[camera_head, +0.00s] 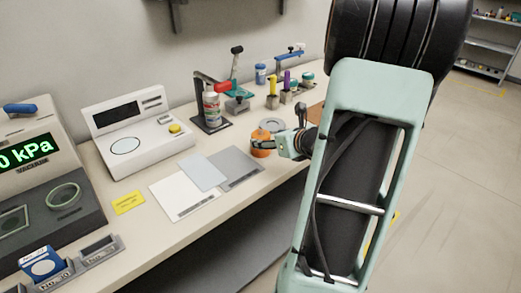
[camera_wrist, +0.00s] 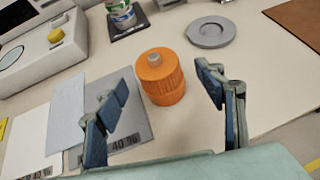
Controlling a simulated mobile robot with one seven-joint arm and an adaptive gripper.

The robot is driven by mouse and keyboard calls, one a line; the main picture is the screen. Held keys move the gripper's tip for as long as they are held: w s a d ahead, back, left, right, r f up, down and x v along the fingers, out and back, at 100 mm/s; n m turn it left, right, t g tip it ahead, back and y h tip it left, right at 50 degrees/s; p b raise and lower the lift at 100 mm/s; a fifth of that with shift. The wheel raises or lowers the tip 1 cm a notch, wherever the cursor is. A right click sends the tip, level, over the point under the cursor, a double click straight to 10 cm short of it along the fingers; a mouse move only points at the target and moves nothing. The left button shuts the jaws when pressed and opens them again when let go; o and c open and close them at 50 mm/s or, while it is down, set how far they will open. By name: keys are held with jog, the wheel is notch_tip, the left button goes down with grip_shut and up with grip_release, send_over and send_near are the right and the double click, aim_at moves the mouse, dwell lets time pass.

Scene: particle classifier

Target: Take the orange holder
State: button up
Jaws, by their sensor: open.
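The orange holder (camera_wrist: 162,82) is a short ribbed cylinder with a small grey knob on top. It stands upright on the bench in the wrist view, at the edge of a grey mat. My gripper (camera_wrist: 163,84) is open, with one finger left of the holder and one right of it. The fingers appear nearer the camera than the holder, and neither visibly touches it. In the head view the orange holder (camera_head: 262,146) is on the bench just left of my gripper (camera_head: 280,146), partly covered by it.
A grey ring-shaped disc (camera_wrist: 211,32) lies behind the holder. A grey mat (camera_head: 236,170), a light blue sheet (camera_head: 203,172) and a white sheet (camera_head: 183,196) lie to its left. A stand with a can (camera_head: 211,108) and a white instrument (camera_head: 130,135) stand further back.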

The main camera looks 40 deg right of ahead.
aim_at(261, 134)
jog(key=x, duration=0.2)
jog(key=b+x, duration=0.1)
jog(key=x, duration=0.2)
jog(key=shift+w+a+r, duration=0.1)
jog(key=shift+w+r, duration=0.2)
jog(key=shift+r, duration=0.05)
grip_shut()
jog(key=shift+r, duration=0.1)
